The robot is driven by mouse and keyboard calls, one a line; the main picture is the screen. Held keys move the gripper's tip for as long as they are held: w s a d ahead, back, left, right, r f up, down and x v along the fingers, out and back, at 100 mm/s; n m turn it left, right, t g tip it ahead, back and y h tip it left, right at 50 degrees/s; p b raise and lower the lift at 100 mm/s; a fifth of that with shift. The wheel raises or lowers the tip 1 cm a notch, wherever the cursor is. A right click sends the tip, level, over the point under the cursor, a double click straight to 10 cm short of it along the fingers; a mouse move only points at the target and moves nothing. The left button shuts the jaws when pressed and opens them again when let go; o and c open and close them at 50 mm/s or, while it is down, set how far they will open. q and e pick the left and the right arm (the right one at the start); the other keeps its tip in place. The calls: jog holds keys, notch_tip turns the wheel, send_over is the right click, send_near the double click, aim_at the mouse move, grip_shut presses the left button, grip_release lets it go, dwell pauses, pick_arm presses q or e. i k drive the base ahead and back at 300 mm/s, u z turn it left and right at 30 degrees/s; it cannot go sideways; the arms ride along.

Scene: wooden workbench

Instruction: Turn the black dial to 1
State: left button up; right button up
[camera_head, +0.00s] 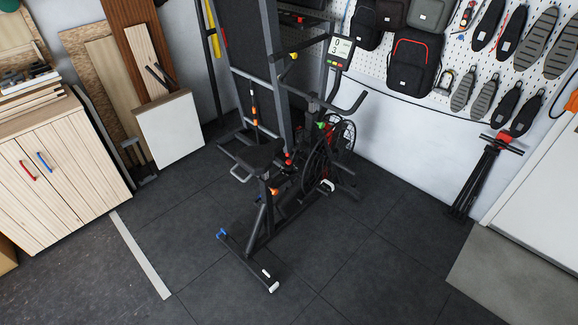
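A black exercise bike (262,210) stands on the dark floor in the middle of the view. Its console (341,50) has a pale screen at the upper end, near the handlebar (350,105). A black fan wheel (320,160) sits at its front, and the black seat (258,153) faces left. Small green (321,125) and orange (274,191) parts show on its frame. I cannot make out a black dial or any number marks at this size. Neither of my grippers is in view.
A wooden cabinet (60,175) and a white box (169,130) stand at the left. A dark rack (245,40) rises behind the bike. A pegboard (470,65) holds bags and soles. A folded black stand (485,175) leans at the right. The front floor is clear.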

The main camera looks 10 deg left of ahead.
aim_at(287, 167)
jog(key=u, duration=0.35)
jog(key=i, duration=0.45)
jog(key=u, duration=0.9)
jog(key=i, duration=1)
